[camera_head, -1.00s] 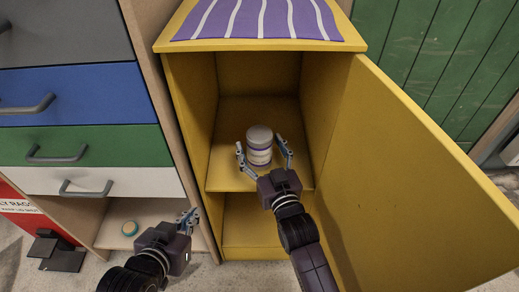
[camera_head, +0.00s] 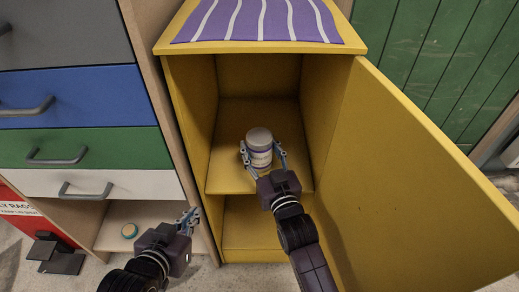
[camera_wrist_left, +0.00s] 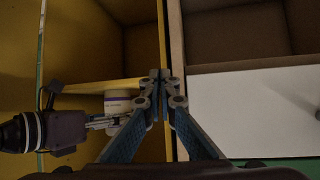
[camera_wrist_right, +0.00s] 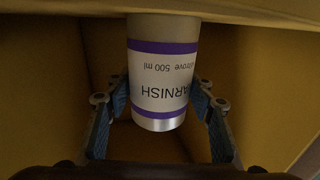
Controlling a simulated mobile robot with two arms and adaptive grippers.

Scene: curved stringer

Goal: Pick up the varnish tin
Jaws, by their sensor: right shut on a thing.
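The varnish tin (camera_head: 260,142), white with purple bands and a grey lid, stands upright on the upper shelf of the yellow cabinet. In the right wrist view its label (camera_wrist_right: 160,88) reads "ARNISH" and "500 ml". My right gripper (camera_head: 262,155) is shut on the tin, one finger on each side of it. My left gripper (camera_head: 190,218) is lower left, in front of the cabinet's left edge, well apart from the tin. In the left wrist view its fingertips (camera_wrist_left: 164,74) meet with nothing between them. The tin's white side (camera_wrist_left: 118,104) shows there, partly hidden.
The yellow cabinet's door (camera_head: 420,180) stands open to the right. Its side walls and shelf (camera_head: 225,175) surround the tin, with free room above. A purple striped cloth (camera_head: 255,20) lies on top.

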